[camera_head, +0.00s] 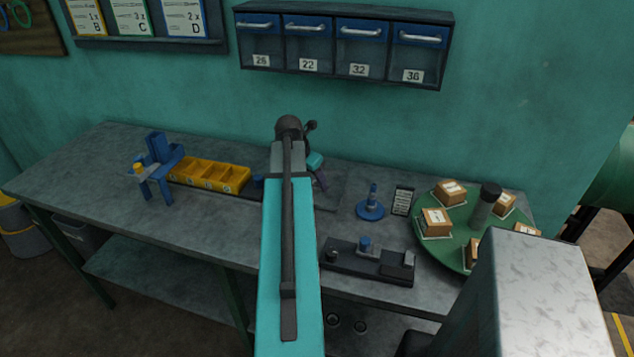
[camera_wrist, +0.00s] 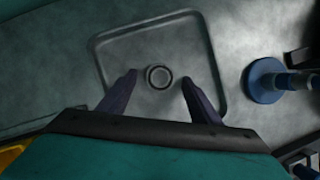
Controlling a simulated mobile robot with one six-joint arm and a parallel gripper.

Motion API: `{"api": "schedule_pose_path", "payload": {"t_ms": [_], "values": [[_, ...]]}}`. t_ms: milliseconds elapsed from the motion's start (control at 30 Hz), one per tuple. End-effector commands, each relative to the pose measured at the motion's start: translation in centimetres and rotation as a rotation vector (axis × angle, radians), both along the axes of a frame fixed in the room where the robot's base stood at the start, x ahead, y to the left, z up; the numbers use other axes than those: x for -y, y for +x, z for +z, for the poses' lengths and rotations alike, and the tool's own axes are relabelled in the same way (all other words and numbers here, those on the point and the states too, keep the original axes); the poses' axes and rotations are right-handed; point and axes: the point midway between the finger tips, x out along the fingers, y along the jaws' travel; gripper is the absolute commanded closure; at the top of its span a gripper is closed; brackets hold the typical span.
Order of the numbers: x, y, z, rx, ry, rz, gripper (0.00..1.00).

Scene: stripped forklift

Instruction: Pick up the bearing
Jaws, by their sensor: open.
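The bearing (camera_wrist: 159,77) is a small dark ring around a pale centre. In the wrist view it lies flat on a shallow grey tray (camera_wrist: 188,20) with a raised rim. My gripper (camera_wrist: 157,80) is open, with a dark purple finger on each side of the bearing in the picture. The fingers do not visibly touch it, and I cannot tell how high they are above the tray. In the head view my arm hides the bearing and part of the tray (camera_head: 330,199), and only a little of my gripper (camera_head: 321,181) shows.
A blue post on a round base (camera_head: 370,209) stands right of the tray. A dark fixture (camera_head: 340,262) lies in front. A green turntable (camera_head: 438,252) with several boxes is at the right. Yellow bins (camera_head: 208,177) and a blue stand (camera_head: 158,165) are at the left.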

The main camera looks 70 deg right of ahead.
Motion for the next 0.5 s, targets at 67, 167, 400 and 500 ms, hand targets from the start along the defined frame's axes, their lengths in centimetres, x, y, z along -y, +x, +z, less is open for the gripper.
{"api": "schedule_pose_path", "payload": {"t_ms": [67, 167, 400, 500], "values": [[0.00, 0.01, -0.02, 0.000, 0.000, 0.000, 0.42], [-0.01, 0.01, -0.02, 0.000, 0.000, 0.000, 0.42], [-0.02, 0.05, -0.01, 0.000, 0.000, 0.001, 0.42], [-0.02, 0.06, -0.01, 0.000, 0.000, 0.001, 0.45]]}}
